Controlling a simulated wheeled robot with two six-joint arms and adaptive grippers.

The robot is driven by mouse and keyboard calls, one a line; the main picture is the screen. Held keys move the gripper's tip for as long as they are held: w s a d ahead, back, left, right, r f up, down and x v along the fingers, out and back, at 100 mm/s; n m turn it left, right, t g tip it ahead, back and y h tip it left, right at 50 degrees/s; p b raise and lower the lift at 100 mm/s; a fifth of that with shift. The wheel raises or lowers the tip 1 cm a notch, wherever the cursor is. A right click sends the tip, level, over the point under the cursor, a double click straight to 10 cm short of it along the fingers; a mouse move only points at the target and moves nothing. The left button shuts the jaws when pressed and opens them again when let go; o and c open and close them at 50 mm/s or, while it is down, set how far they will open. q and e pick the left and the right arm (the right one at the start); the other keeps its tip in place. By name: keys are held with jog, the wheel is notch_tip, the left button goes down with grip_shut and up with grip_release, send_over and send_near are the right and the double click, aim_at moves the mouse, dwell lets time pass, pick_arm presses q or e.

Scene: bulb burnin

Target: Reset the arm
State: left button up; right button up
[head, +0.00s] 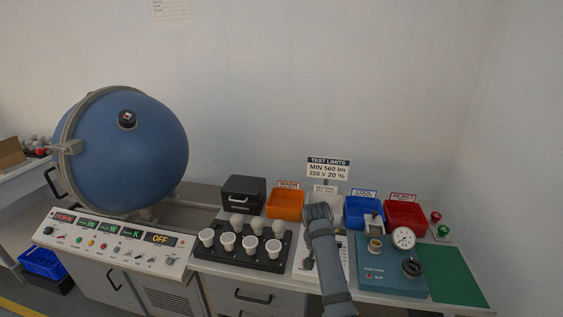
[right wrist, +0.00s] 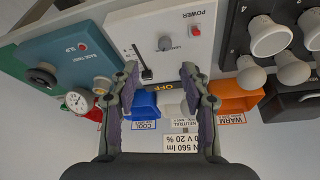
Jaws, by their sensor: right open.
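My right arm rises from the bottom edge of the head view, in front of the bench. Its end (head: 318,213) is in front of the neutral bin and the limits sign. In the right wrist view, which is upside down, my right gripper (right wrist: 160,76) is open with two dark fingers apart and nothing between them. A white power panel (right wrist: 165,40) with a knob and a red switch lies beyond the fingertips. My left gripper is in neither view.
A black tray (head: 287,261) of several bulbs stands left of the arm. Orange (head: 285,205), blue (head: 361,213) and red (head: 406,216) bins line the back. A blue tester (head: 390,280) with a gauge is right. A large blue sphere (head: 150,150) stands left.

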jog(key=s+d+f+n, duration=0.1)
jog(key=s+d+f, duration=0.45)
jog(key=s, duration=0.25)
jog(key=s+d+n+y, duration=0.15)
jog(key=s+n, duration=0.45)
jog(key=s, duration=1.8)
notch_tip(320, 180, down, 24)
jog(key=d+g, duration=0.1)
jog(key=d, duration=0.2)
jog(key=s+f+g, duration=0.1)
jog(key=s+f, duration=1.7)
jog(key=s, duration=0.2)
jog(key=shift+s+d+f+g, duration=0.15)
jog(key=shift+d+f+g, duration=0.15)
jog(key=shift+d, duration=0.1)
jog(key=shift+c, duration=0.2)
